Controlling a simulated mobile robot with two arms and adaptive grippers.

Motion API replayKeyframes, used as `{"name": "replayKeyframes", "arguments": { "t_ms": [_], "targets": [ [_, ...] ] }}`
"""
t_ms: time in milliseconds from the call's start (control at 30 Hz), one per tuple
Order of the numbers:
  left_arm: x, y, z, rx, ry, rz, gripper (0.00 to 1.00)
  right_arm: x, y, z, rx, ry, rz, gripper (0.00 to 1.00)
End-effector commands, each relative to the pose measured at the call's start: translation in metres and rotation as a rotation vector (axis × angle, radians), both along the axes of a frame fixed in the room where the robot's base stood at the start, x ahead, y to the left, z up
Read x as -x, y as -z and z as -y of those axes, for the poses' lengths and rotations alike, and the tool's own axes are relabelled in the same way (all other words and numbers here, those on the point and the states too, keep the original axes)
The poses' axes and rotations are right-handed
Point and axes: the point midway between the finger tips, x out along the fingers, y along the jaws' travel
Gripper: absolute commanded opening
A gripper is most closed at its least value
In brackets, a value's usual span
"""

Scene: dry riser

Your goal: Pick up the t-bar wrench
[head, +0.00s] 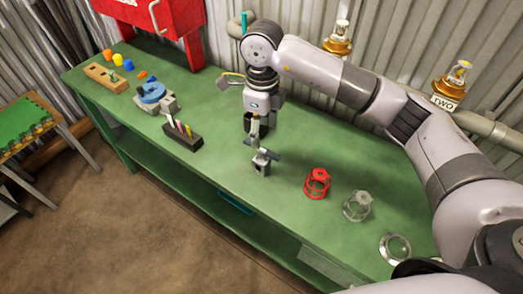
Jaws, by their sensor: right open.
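The t-bar wrench (268,153) appears to be the dark crossbar with a small grey block under it, near the middle of the green workbench (225,125). It is small, and I cannot tell its stem from the block. My right gripper (256,132) points down from above, directly over the crossbar and very close to it. It is open and holds nothing that I can see. Whether its fingers touch or straddle the bar is unclear. My left gripper is out of view.
A red cage (317,183), a clear cage (357,205) and a metal ring (396,248) stand to the right. A dark tool rack (183,137), a blue-topped vise (153,95) and a wooden block (104,77) stand left. Pipes with brass valves (449,88) run behind.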

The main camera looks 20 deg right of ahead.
Motion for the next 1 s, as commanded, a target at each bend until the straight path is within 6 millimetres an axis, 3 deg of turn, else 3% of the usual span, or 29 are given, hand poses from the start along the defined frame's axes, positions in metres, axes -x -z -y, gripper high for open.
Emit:
{"name": "replayKeyframes", "arguments": {
  "t_ms": [133,300,567,800,1000],
  "targets": [
    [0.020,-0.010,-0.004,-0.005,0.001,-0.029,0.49,0.001,0.032,0.000,0.000,0.001,-0.006,0.55],
    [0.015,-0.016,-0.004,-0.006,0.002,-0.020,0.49,0.000,0.062,0.000,-0.001,0.001,-0.003,0.55],
    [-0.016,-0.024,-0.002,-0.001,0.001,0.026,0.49,0.000,0.080,0.000,-0.001,0.002,-0.002,0.55],
    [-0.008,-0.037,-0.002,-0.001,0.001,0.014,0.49,0.002,0.116,-0.001,-0.001,0.001,-0.003,0.55],
    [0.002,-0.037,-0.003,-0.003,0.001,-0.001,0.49,0.001,0.128,-0.001,0.000,0.001,0.001,0.55]
  ]
}}
